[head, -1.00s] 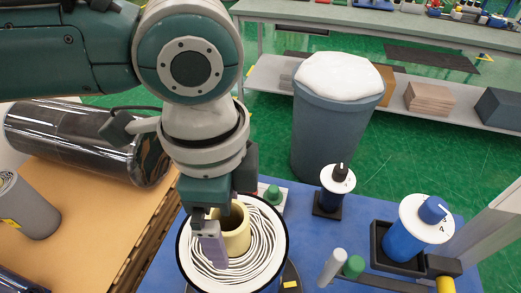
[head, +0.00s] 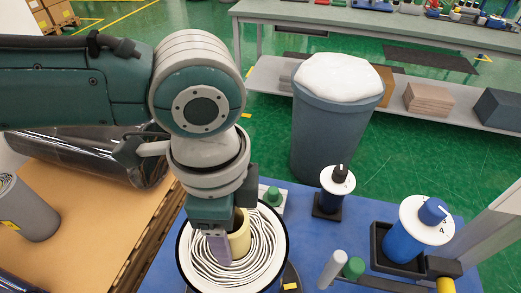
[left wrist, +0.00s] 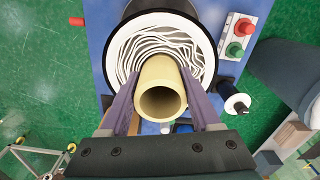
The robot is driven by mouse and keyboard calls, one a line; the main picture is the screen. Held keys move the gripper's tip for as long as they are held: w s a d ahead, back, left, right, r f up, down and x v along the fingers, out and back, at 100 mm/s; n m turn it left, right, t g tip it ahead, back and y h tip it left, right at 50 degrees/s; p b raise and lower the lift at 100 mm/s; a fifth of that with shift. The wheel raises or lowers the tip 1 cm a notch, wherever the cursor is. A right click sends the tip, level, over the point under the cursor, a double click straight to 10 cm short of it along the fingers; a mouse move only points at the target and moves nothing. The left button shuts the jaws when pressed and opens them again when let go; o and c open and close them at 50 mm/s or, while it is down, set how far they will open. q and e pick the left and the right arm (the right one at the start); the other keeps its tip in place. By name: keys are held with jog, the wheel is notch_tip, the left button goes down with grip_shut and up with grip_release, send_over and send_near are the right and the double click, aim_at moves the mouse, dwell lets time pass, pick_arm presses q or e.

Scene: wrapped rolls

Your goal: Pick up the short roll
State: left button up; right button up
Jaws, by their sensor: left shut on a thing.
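A roll (head: 262,234) with loose white spiral layers and a dark rim stands upright on the blue table. It also shows in the left wrist view (left wrist: 188,45). A cream core tube (head: 241,238) sticks up from its middle, with its open end facing the camera in the left wrist view (left wrist: 160,73). My left gripper (head: 226,244) is above the roll, pointing down, with its purple fingers on either side of the tube, shut on it. The fingers hide part of the tube and layers. My right gripper is not in view.
A long black wrapped roll (head: 85,158) and a grey roll (head: 30,210) are on the brown pallet (head: 85,220) at left. Control knobs (head: 338,180) (head: 420,230) and a green button (head: 273,194) stand on the blue table. A grey bin (head: 335,130) stands behind.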

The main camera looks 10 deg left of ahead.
pick_arm(q)
grip_shut()
jog(key=shift+r, duration=0.1)
dwell(0.4)
